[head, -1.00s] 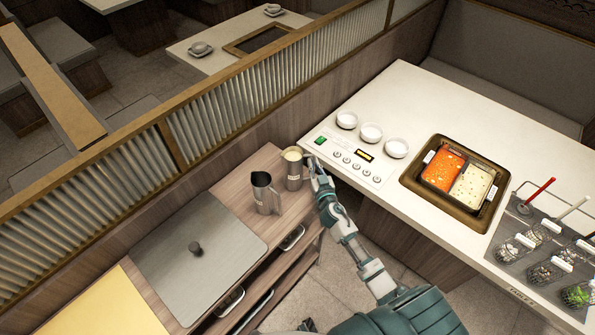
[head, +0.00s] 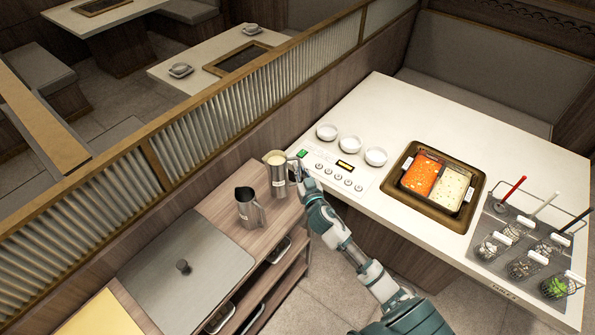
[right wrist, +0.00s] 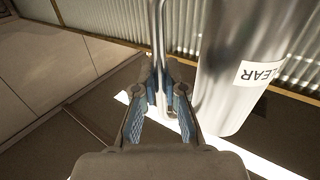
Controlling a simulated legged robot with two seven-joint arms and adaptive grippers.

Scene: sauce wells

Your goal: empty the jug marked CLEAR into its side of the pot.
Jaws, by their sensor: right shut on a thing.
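The jug marked CLEAR (head: 278,181) is a steel jug with pale liquid near its brim, upright and seemingly just above the wooden cart. My right gripper (head: 298,172) is shut on its handle. In the right wrist view the fingers (right wrist: 162,88) close around the handle, and the CLEAR label shows upside down on the jug (right wrist: 225,90). The divided pot (head: 428,202) sits in the table's brown-framed recess, to the right. Its left side holds orange-red broth (head: 421,178), its right side pale broth (head: 452,190). Its small tags are unreadable. My left gripper is out of view.
A second steel jug (head: 250,212) stands on the cart (head: 205,218) close to the held one. Three white bowls (head: 327,132) and a control panel (head: 335,172) lie between jug and pot. A rack of wire baskets (head: 520,240) stands right of the pot. A slatted partition (head: 215,125) runs behind.

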